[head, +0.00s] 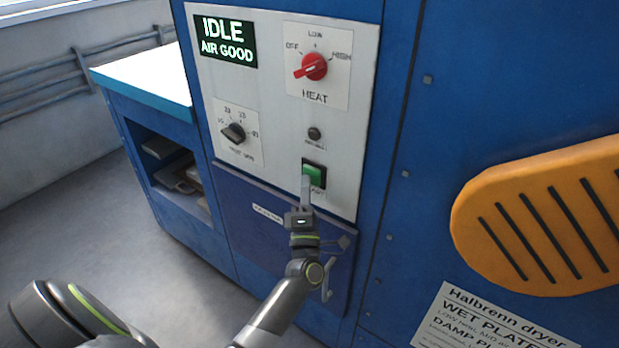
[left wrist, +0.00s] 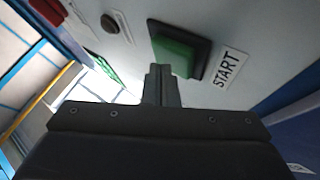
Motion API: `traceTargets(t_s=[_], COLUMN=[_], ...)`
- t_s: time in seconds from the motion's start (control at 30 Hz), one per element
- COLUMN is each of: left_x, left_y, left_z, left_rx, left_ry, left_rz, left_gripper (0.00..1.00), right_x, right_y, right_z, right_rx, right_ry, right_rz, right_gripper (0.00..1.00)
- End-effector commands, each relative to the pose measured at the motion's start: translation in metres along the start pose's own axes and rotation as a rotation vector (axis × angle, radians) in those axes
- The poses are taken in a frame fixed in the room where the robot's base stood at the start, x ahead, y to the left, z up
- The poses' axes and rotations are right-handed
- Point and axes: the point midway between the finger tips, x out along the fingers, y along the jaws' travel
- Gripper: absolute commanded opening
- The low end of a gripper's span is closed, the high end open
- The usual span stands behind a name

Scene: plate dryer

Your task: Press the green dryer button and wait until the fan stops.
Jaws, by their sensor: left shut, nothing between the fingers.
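The green start button (head: 313,173) sits in a black frame low on the dryer's grey control panel (head: 270,85). It also shows in the left wrist view (left wrist: 175,52), beside a START label (left wrist: 226,69). My left gripper (head: 305,185) is shut and empty, its fingertips at the button's lower left edge in the head view. In the left wrist view the fingertips (left wrist: 159,70) overlap the button's lower edge; I cannot tell whether they touch it. The display (head: 226,41) reads IDLE, AIR GOOD. My right gripper is not in view.
A black dial (head: 234,132) and a small dark round knob (head: 314,133) are on the panel. An orange slotted part (head: 545,222) is at the right. A blue bench with shelves (head: 150,130) stands at the left.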

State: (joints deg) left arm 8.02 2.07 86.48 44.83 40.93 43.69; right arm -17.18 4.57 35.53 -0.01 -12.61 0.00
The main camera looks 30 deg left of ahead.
Motion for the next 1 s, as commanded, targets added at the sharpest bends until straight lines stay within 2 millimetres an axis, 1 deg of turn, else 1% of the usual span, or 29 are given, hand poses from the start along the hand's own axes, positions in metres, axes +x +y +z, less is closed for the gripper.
traceTargets(t_s=[0.63,1.0], left_x=[0.003,-0.009], left_y=[-0.002,0.007], left_z=[0.002,-0.006], left_rx=[0.0,0.0], left_ry=[0.0,0.0], left_rz=[0.0,-0.001], left_gripper=[0.0,0.0], right_x=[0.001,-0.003], right_y=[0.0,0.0], right_z=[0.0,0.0], right_rx=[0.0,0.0], right_ry=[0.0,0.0], right_rz=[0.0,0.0], right_gripper=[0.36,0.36])
